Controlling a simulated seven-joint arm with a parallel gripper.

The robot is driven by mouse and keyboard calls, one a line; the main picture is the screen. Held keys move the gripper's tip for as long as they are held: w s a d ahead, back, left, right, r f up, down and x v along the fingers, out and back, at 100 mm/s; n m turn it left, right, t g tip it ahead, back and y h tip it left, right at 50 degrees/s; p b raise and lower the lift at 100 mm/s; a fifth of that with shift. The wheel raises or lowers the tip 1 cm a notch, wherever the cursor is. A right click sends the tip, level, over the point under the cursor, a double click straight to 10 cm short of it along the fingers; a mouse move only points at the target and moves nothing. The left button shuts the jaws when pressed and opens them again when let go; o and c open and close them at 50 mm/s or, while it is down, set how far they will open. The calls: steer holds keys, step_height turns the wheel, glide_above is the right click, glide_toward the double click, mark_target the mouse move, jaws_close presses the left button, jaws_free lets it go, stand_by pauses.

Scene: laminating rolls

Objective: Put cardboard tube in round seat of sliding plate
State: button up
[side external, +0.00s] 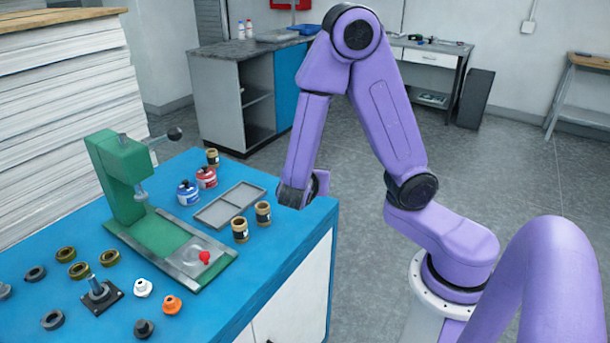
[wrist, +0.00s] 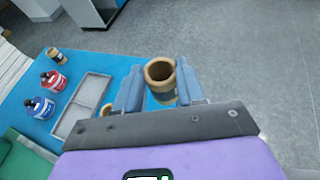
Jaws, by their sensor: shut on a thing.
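My gripper (wrist: 158,88) is shut on a cardboard tube (wrist: 161,75), whose open round mouth faces the wrist camera between the two fingers. In the side view my gripper (side external: 300,193) is by the right edge of the blue table, and I cannot make out the held tube there. The sliding plate (side external: 190,257) is grey metal with a red knob, at the front of the green press (side external: 125,180). Its round seat is small and hard to make out. My gripper is well apart from it, to its right and farther back.
Two banded tubes (side external: 241,229) (side external: 263,213) stand beside a grey divided tray (side external: 229,205). Blue (side external: 188,192) and red (side external: 207,177) bottles and another tube (side external: 212,158) stand behind. Several rings and a black post (side external: 98,291) occupy the front left.

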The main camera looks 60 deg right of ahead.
steer(key=shift+s, duration=0.1)
steer(key=w+a+r+n+t+y, duration=0.15)
steer(key=a+n+t+y, duration=0.25)
steer(key=a+n+y, duration=0.4)
steer(key=w+a+r+n+t+y, duration=0.15)
steer(key=a+n+t+y, duration=0.4)
steer(key=a, duration=0.55)
steer(key=shift+g+h, duration=0.45)
steer(key=shift+w+a+f, duration=0.6)
steer(key=shift+w+f, duration=1.65)
steer(key=shift+w, duration=0.1)
steer(key=shift+w+a+f, duration=0.65)
steer(key=shift+w+f, duration=1.6)
steer(key=shift+w, duration=0.05)
steer(key=shift+w+a+f, duration=0.6)
steer(key=shift+w+f, duration=1.65)
steer(key=shift+w, duration=0.1)
steer(key=shift+f, duration=0.15)
steer(key=o, duration=1)
steer(key=shift+o, duration=0.2)
